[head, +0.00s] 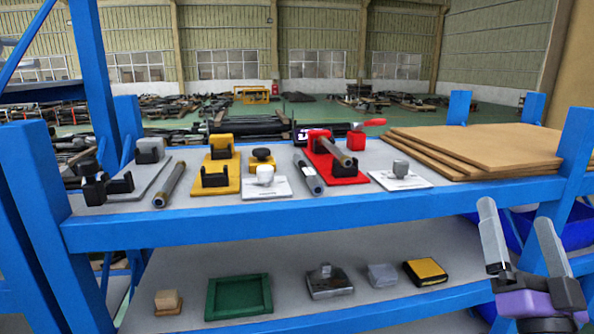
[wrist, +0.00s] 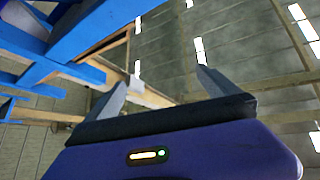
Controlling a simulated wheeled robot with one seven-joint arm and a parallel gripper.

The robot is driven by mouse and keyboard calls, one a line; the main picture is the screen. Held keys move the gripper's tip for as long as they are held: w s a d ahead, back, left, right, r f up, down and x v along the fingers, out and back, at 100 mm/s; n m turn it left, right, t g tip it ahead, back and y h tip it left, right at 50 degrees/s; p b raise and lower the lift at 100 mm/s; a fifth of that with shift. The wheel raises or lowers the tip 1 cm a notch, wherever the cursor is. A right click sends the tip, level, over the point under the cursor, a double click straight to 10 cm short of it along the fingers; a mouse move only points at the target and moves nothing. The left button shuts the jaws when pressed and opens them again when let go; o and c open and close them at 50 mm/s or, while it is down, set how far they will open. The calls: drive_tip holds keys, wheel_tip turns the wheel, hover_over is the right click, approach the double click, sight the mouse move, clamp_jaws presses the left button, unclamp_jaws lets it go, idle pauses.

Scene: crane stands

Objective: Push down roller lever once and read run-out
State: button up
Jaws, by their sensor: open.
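A red stand (head: 349,178) sits on the upper shelf in the head view, with a rod (head: 333,148) lying across its black supports. A red lever handle (head: 374,122) sticks out to the right above a red block (head: 356,139) behind the stand. A dark display (head: 303,133) with white marks stands at the stand's back left, partly hidden; I cannot read it. My gripper (head: 516,215) is open and empty, in front of the shelf at the lower right, well apart from the lever. The wrist view shows its spread fingers (wrist: 166,73) with nothing between them.
Yellow stands (head: 221,181), a grey stand (head: 108,187), loose rods (head: 170,185) and white plates (head: 400,180) share the upper shelf (head: 340,208). Stacked brown boards (head: 480,145) lie at its right. Blue posts (head: 575,130) rise at the rack's ends. A green tray (head: 238,313) sits below.

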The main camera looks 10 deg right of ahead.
drive_tip(key=s+a+f+n+g+y+b, duration=0.1)
drive_tip(key=s+a+f+n+g+y, duration=0.1)
drive_tip(key=s+a+f, duration=0.4)
drive_tip(key=s+a+f+n+g+y+b, duration=0.1)
drive_tip(key=s+a+f+n+g+y, duration=0.2)
drive_tip(key=s+a+f, duration=0.4)
drive_tip(key=s+a+f+n+g+y+b, duration=0.1)
drive_tip(key=s+a+f+n+g+y, duration=0.2)
drive_tip(key=s+f, duration=1.3)
drive_tip(key=a+f+n+y, duration=0.1)
drive_tip(key=a+f, duration=0.2)
drive_tip(key=f, duration=0.1)
drive_tip(key=shift+s+a, duration=0.3)
drive_tip(key=shift+s, duration=0.1)
